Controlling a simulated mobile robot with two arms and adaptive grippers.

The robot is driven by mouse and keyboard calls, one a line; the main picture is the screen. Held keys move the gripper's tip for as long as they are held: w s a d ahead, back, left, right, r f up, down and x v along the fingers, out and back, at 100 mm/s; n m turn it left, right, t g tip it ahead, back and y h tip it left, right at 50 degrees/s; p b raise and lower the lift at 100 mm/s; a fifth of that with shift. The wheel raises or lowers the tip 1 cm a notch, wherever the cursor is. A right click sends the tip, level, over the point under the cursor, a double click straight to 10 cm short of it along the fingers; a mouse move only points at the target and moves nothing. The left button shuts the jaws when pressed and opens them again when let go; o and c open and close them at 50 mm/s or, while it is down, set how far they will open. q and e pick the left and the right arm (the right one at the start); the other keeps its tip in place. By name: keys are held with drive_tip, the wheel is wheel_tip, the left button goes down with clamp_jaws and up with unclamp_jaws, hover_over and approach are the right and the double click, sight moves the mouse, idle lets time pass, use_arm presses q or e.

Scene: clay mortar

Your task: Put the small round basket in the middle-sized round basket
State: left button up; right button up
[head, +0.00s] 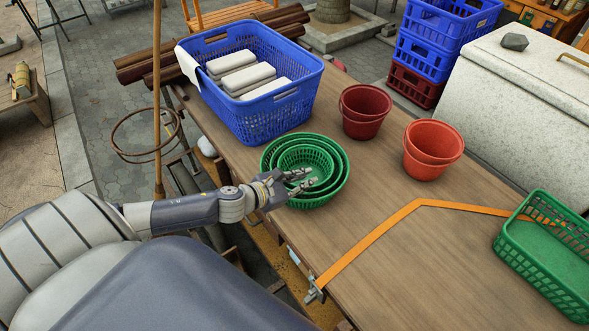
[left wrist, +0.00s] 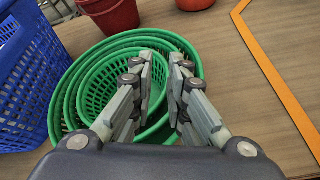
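Several green round mesh baskets sit nested on the wooden table, the small round basket (head: 303,157) innermost, with the middle-sized round basket (head: 338,163) around it and a larger one (head: 346,178) outermost. In the left wrist view the small basket's mesh (left wrist: 98,92) shows left of my fingers. My left gripper (head: 304,182) is over the near side of the nest, and in the left wrist view (left wrist: 164,72) its two fingers are apart, with green rim between and behind them. I cannot tell whether they touch it. The fingers hide part of the rims. My right gripper is not in view.
A blue basket (head: 262,112) with white blocks stands close behind the nest. Red pots (head: 365,108) and orange pots (head: 432,145) stand to the right. An orange strap (head: 372,236) crosses the table, and a green rectangular basket (head: 548,262) sits far right. The table's middle is clear.

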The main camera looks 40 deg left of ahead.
use_arm(q)
drive_tip(key=shift+v, duration=1.65)
